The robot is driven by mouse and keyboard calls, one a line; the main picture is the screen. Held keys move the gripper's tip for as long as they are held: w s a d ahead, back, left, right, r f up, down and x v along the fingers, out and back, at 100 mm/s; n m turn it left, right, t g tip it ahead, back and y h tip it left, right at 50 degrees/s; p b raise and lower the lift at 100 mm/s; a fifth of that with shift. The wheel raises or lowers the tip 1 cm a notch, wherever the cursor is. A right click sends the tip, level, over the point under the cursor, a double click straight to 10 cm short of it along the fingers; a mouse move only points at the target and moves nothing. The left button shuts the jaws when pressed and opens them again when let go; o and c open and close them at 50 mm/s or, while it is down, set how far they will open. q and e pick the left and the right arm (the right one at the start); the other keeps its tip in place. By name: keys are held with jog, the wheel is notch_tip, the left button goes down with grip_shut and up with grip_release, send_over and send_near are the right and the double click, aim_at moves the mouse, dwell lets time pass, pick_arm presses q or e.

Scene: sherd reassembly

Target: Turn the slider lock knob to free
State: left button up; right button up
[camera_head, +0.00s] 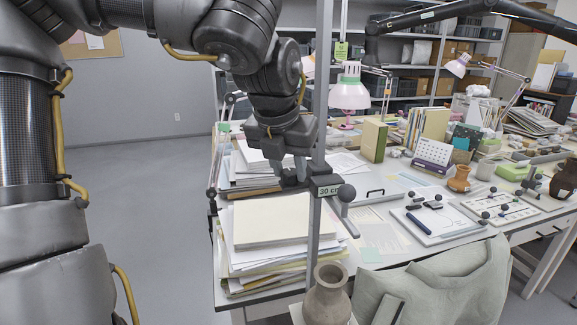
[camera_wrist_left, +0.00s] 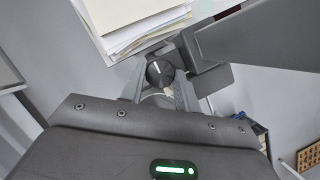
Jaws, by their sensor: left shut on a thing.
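My left gripper (camera_head: 288,170) reaches down to the slider (camera_head: 316,183) on a grey upright post (camera_head: 322,110). In the left wrist view, the dark round lock knob (camera_wrist_left: 158,73) with a white index line sits between the two fingers of my left gripper (camera_wrist_left: 160,86). The fingers are shut on the knob from both sides. In the head view the knob is largely hidden by the fingers. A "30 cm" label (camera_head: 329,190) shows beside the slider. My right gripper is not in view.
Stacks of paper (camera_head: 270,222) lie close below the gripper on the table. A brown clay jar (camera_head: 327,295) stands near the post's foot, with a pale grey cushion (camera_head: 440,285) to its right.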

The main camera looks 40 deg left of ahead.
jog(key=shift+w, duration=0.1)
pick_arm(q)
jog(key=o, duration=1)
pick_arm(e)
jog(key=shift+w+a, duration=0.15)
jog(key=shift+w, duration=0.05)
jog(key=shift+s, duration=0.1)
